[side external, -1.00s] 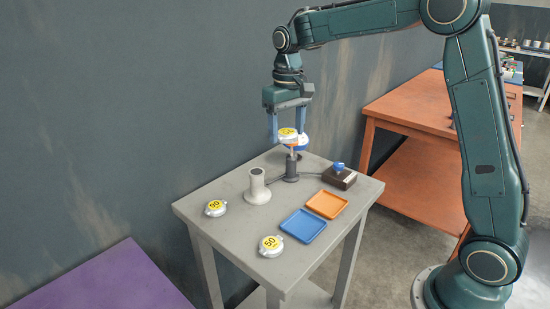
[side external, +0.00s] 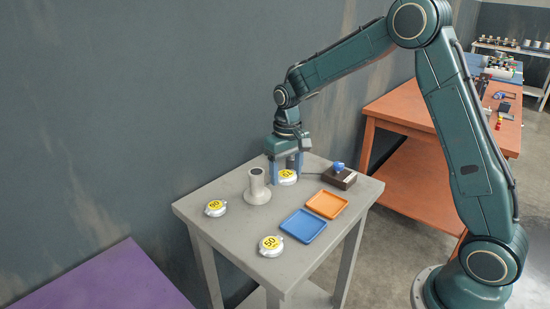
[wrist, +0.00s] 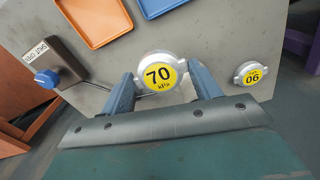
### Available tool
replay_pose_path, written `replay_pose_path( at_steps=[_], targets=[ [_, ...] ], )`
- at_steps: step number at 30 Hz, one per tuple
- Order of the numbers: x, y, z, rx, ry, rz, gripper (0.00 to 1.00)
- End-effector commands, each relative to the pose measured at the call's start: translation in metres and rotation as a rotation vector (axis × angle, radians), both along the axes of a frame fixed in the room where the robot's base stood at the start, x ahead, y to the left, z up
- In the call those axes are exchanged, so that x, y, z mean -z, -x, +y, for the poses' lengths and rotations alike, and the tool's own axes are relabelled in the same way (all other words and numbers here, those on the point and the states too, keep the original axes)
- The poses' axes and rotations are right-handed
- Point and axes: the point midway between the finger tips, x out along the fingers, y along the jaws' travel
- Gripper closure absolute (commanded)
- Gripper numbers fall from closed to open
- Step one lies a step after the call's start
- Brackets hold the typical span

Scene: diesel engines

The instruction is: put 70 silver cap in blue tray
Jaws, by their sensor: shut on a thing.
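The silver cap with the yellow 70 kPa label (wrist: 160,77) sits between the two fingers of my gripper (wrist: 160,92) in the wrist view. My gripper (side external: 285,172) is shut on this cap (side external: 288,177) low over the back part of the grey table in the side view. Whether the cap touches anything below is hidden. The empty blue tray (side external: 303,226) lies in front of my gripper on the table. Part of the blue tray shows at the top of the wrist view (wrist: 158,5).
An empty orange tray (side external: 326,204) adjoins the blue one. A pale post (side external: 257,188) stands left of my gripper. A dark box with a blue knob (side external: 340,176) stands right. Two other yellow-labelled caps lie on the table, at left (side external: 215,208) and front (side external: 271,246).

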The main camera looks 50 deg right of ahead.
Motion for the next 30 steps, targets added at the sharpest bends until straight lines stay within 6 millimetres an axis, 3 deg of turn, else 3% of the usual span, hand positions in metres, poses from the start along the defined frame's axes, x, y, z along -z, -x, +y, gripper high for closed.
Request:
replay_pose_path(
  at_steps=[6,17,30],
  targets=[
    [0.029,0.0,0.0,0.0,0.0,0.0,0.84],
    [0.038,0.0,0.0,0.0,0.0,0.0,0.84],
    [0.076,0.0,0.0,0.0,0.0,-0.001,0.84]
  ],
)
